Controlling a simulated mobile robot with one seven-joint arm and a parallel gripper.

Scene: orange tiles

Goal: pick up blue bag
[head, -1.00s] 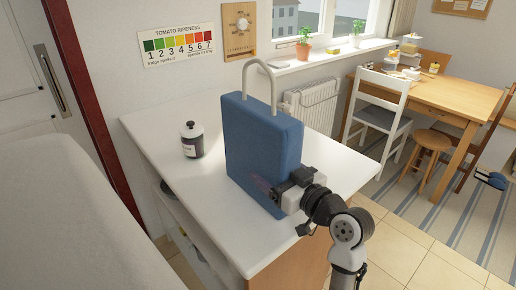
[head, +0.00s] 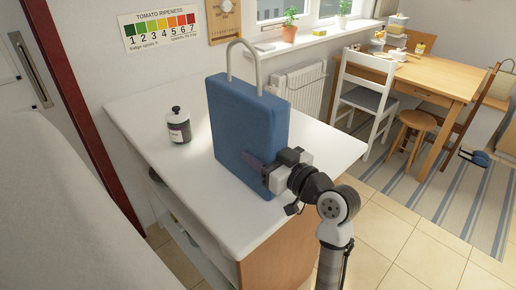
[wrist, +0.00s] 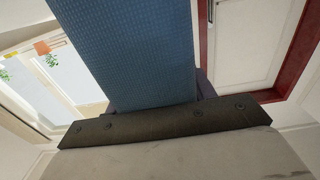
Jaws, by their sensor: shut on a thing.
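The blue bag (head: 245,115) stands upright at the front right part of the white counter, with a pale looped handle on top. My gripper (head: 268,172) is at the bag's lower right side, shut on the bag's edge; its fingertips are partly hidden against the bag. In the wrist view the bag's blue textured side (wrist: 135,60) rises from behind the dark gripper bar (wrist: 165,123). Whether the bag's base touches the counter is hard to tell.
A white chair (head: 368,100) and a wooden table (head: 440,75) stand at the back right. Tiled floor (head: 400,235) lies free at the right.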

